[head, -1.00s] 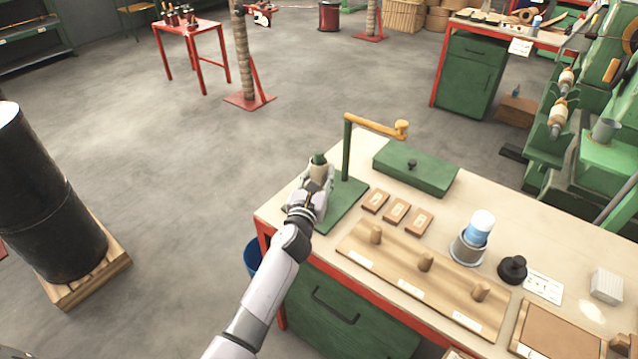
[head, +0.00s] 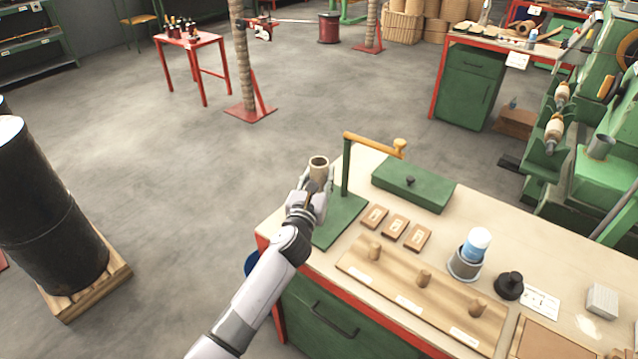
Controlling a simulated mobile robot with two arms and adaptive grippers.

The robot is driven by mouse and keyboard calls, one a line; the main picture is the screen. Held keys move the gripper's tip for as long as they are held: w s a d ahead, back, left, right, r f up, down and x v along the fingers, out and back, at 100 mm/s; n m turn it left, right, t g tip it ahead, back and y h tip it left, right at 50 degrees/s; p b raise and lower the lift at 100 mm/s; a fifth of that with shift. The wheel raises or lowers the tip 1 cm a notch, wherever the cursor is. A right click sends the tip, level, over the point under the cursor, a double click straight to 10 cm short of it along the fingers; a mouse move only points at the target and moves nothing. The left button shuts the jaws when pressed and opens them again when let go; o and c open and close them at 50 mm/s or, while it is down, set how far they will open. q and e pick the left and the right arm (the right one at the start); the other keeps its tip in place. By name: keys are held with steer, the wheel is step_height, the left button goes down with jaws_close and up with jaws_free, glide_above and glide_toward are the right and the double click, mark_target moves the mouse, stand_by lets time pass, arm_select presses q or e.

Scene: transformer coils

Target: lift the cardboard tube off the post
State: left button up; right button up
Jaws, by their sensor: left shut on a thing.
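The tan cardboard tube (head: 319,172) is upright or nearly so in my left gripper (head: 315,186), above the green base plate (head: 341,220) at the table's left corner. My left gripper is shut on the tube. The tube's open top shows a dark hollow with no green post tip in it. My right gripper is not in view.
A green upright with a yellow crank arm (head: 375,144) stands close to the right of the tube. A green lidded box (head: 413,184), three small wooden blocks (head: 395,226) and a pegged wooden board (head: 390,279) lie further right. Open floor is left of the table.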

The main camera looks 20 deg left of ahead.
arm_select(q)
step_height(320, 180, up, 14)
steer(key=p, duration=0.5)
steer(key=shift+f, duration=0.2)
